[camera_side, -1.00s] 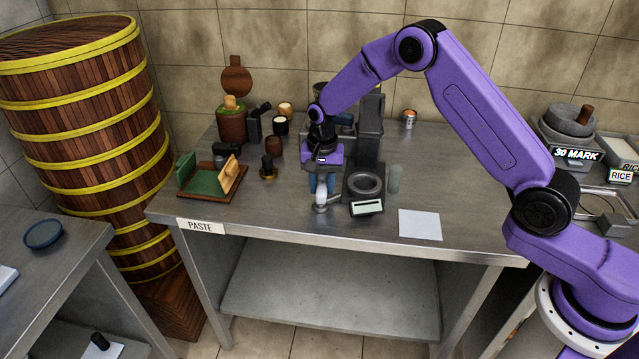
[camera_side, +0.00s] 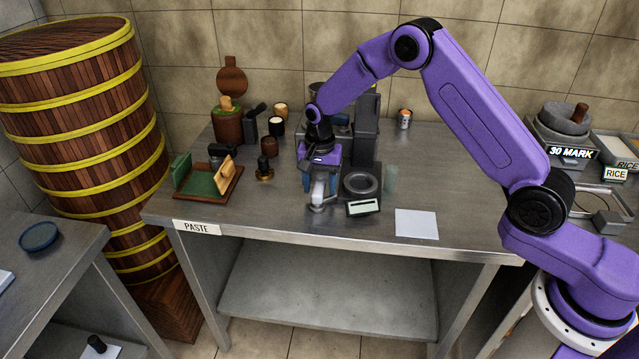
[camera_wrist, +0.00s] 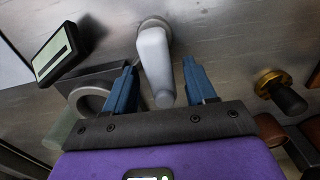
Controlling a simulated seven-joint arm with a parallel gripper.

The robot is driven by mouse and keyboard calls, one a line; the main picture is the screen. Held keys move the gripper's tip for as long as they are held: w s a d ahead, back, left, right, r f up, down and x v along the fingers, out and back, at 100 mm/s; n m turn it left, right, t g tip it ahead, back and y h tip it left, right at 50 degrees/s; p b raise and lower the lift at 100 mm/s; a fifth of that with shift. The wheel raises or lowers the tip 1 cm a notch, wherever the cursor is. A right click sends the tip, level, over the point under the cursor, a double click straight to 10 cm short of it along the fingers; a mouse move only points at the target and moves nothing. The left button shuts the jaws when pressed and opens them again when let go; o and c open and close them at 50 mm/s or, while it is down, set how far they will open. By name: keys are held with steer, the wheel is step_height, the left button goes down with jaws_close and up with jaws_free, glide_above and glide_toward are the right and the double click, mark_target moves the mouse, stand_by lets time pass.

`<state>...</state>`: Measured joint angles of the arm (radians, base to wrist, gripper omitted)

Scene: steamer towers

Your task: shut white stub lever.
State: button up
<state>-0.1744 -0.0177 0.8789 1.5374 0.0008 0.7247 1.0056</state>
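The white stub lever (camera_wrist: 155,62) sticks up from a round metal base on the steel table, in the wrist view. In the side view the lever (camera_side: 318,190) stands near the table's front edge, left of the grey ring-topped device. My gripper (camera_wrist: 159,66) is open, with one blue finger on each side of the lever. Gaps show between the lever and both fingers in the wrist view. In the side view my gripper (camera_side: 320,181) is low over the lever and hides part of it.
A grey device with a round ring (camera_side: 361,184) and a small display (camera_side: 363,207) stand close right of the lever. A dark brass-based knob (camera_side: 264,170) and a green board (camera_side: 205,184) are to the left. A white sheet (camera_side: 417,224) lies right on clear tabletop.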

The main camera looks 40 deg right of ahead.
mark_target(320, 186)
step_height(320, 186, up, 17)
steer(key=shift+r, duration=0.2)
stand_by(0.5)
steer(key=shift+s+a, duration=0.1)
stand_by(0.3)
steer(key=s+a+r+n, duration=0.25)
steer(key=s+n, duration=0.85)
steer(key=s, duration=0.7)
steer(key=s+d+f+n, duration=0.1)
steer(key=s+d+n, duration=0.3)
steer(key=s, duration=0.7)
steer(key=s+d+f+n, duration=0.2)
steer(key=s+d+n, duration=0.2)
steer(key=s+n, duration=0.3)
steer(key=s, duration=0.3)
steer(key=shift+s, duration=0.4)
